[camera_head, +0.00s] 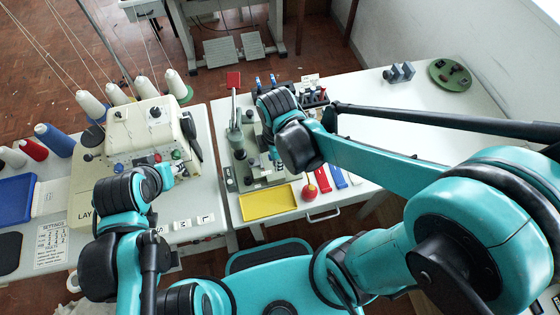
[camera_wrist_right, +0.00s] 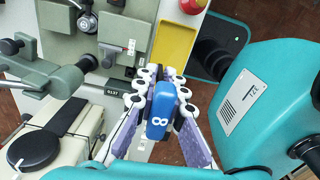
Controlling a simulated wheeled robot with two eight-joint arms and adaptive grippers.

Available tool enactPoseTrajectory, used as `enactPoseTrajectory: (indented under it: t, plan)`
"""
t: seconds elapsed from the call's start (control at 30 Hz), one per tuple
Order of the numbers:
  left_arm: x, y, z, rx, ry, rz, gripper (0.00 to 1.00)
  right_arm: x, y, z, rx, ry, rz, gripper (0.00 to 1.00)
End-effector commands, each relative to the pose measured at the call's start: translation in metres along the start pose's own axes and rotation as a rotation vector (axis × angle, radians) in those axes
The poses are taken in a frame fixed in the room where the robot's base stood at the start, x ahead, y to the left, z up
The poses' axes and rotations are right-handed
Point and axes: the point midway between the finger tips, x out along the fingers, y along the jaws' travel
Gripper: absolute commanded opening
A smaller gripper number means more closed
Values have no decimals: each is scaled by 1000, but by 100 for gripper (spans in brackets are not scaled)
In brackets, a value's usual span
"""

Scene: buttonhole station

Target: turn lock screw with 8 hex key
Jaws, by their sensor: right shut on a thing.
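The 8 hex key (camera_wrist_right: 160,112) shows in the right wrist view as a blue handle with a white 8 on its end. My right gripper (camera_wrist_right: 165,80) is shut on it, with a finger on each side of the handle. The key's shaft is hidden behind the handle and fingers. The grey-green buttonhole device (camera_head: 238,135) stands on the right table, and its body also shows at the left of the wrist view (camera_wrist_right: 62,45). My right gripper is over its right side, mostly hidden by my wrist in the head view. I cannot make out the lock screw.
A yellow tray (camera_head: 268,203) lies at the table's front edge, with a red ball-shaped thing (camera_head: 309,192) and red and blue handles beside it. The sewing machine (camera_head: 145,130) and thread cones stand at left. The table's right part is largely clear, with a green round plate (camera_head: 450,74).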

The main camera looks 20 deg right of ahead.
Motion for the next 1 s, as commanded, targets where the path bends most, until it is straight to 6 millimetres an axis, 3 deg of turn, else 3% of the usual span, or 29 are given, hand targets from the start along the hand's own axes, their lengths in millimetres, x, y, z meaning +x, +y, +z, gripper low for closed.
enactPoseTrajectory:
  t: [0.2,0.43,1.0]
  plan:
    - [32,0,23,0,0,0,41,49,35,-46,48,0,1,0]
    - [49,0,35,0,0,0,41,84,57,-86,98,0,1,0]
    - [67,0,48,0,0,0,41,115,60,-92,109,0,1,0]
